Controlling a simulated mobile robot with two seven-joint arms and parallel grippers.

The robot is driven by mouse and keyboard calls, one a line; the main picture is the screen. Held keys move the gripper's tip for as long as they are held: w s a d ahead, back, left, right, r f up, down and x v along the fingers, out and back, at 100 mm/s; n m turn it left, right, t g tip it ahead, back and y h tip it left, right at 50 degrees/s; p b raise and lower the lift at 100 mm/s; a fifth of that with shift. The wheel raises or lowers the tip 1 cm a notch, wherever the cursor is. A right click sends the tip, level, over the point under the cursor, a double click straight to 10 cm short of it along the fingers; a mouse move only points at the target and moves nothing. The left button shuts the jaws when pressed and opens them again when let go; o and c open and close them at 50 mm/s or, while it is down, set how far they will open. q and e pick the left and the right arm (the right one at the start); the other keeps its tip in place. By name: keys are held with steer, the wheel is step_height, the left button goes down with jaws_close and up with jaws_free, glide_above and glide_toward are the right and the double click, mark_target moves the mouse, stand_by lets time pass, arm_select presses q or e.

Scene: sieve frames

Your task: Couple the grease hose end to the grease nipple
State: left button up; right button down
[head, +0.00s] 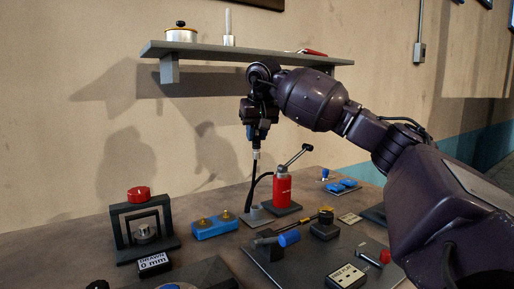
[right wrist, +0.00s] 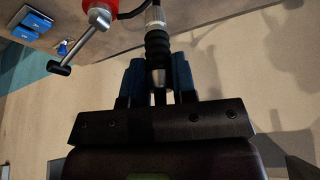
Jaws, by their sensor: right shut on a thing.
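My right gripper (head: 257,136) points down above the back of the bench and is shut on the grease hose end (head: 256,155). In the right wrist view the hose end (right wrist: 158,45), black and ribbed with a silver collar, sits between the blue-padded fingers (right wrist: 158,78). The black hose (head: 252,180) hangs from it to the foot of a red grease pump (head: 282,190). A blue block (head: 214,228) with brass fittings on top stands left of the pump, well below the hose end. I cannot tell whether a fitting is the nipple. My left gripper is out of view.
The pump's lever (head: 296,156) slants up to the right, near the hose. A black frame with a red knob (head: 138,193) stands at left. A dark plate with a blue-ended part (head: 288,239) lies in front. A wall shelf (head: 240,55) is above my gripper.

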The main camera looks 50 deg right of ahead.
steer(key=shift+r, duration=0.7)
arm_select(q)
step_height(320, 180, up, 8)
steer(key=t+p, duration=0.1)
steer(key=p, duration=0.8)
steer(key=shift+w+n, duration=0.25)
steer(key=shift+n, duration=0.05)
arm_select(e)
steer(key=w+a+f, duration=0.3)
steer(key=a+f, duration=0.1)
steer(key=a, duration=0.3)
steer(key=w+a+f, duration=0.3)
steer(key=a+f, duration=0.2)
steer(key=a, duration=0.3)
steer(key=shift+a, duration=0.25)
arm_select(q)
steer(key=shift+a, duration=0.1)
